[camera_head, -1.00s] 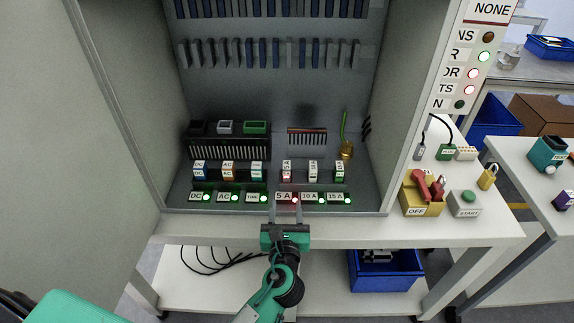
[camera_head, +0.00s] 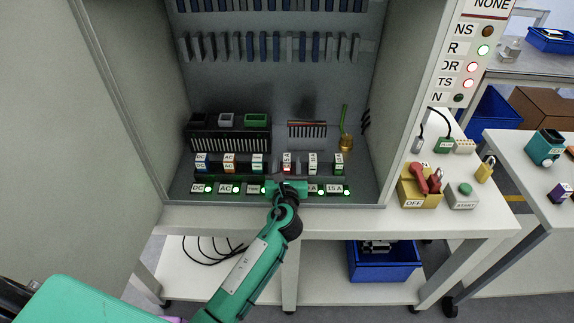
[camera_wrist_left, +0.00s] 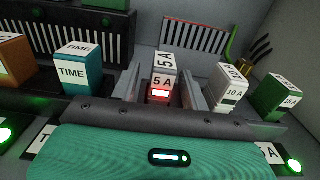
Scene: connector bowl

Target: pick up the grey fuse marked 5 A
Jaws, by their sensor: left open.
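The grey fuse marked 5 A (camera_wrist_left: 165,66) stands upright in the row inside the cabinet, with a red-lit patch low on its front. In the head view the fuse (camera_head: 287,160) is partly covered by my gripper. My left gripper (camera_head: 287,176) has reached in from the front. In the left wrist view its two grey fingers (camera_wrist_left: 161,88) are open, one on each side of the fuse. I cannot tell whether either finger touches it. My right gripper is not in view.
The TIME fuse (camera_wrist_left: 78,68) stands left of the fingers. The 10 A fuse (camera_wrist_left: 231,86) is close on the right, with the green 15 A fuse (camera_wrist_left: 279,96) beyond. A black ribbed block (camera_head: 228,148) stands behind. The cabinet's side walls bound the space.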

